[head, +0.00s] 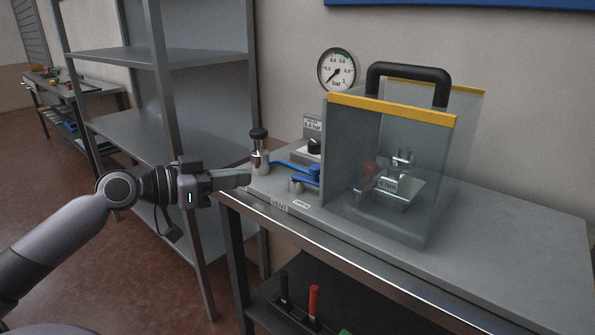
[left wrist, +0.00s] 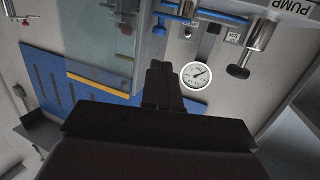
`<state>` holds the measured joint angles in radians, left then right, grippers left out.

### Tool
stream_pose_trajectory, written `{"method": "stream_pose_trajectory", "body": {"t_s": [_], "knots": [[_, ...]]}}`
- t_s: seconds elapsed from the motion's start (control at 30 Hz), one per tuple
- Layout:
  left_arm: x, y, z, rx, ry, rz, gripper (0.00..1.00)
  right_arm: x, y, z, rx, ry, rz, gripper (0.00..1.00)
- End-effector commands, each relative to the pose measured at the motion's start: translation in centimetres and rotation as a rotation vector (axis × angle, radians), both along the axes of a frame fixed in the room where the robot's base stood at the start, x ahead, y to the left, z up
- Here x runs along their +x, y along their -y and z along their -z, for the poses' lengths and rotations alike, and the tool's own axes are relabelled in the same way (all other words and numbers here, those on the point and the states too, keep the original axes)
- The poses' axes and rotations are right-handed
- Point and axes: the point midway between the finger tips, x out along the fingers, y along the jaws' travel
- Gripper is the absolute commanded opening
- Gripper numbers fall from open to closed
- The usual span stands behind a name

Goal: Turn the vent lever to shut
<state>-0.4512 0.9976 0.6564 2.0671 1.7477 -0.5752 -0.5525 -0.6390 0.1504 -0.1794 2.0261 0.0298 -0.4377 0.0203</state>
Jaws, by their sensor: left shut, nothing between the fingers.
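A VENT label (head: 279,206) marks the front edge of the grey base plate. Just behind it, a small silver valve bears a short blue vent lever (head: 305,182), whose handle points to the right. My left gripper (head: 246,177) is shut and empty at the plate's left end, left of the lever and apart from it. In the left wrist view its fingers (left wrist: 163,85) are together, with blue valve parts at the top of the picture. I cannot make out the exact lever angle there. My right gripper is not in view.
A black-topped silver post (head: 259,150) stands behind my left gripper, with a longer blue bar (head: 291,167) nearby. A clear box (head: 440,190) with a black handle stands to the right. A pressure gauge (head: 337,69) is behind. The bench (head: 520,235) is clear at right.

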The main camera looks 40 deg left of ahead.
Motion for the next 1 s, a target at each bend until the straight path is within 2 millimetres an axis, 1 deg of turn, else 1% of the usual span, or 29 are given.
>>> {"method": "stream_pose_trajectory", "body": {"t_s": [0.43, 0.83, 1.0], "knots": [[4.1, 1.8, 0.7, 0.008, -0.001, 0.0, 0.0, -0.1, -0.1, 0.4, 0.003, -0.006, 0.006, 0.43], [6.2, 2.7, 0.9, 0.005, 0.001, -0.001, 0.0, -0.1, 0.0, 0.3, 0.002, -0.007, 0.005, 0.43], [6.9, 2.9, 1.0, -0.001, 0.003, -0.005, 0.0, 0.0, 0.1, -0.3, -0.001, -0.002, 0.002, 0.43]]}}
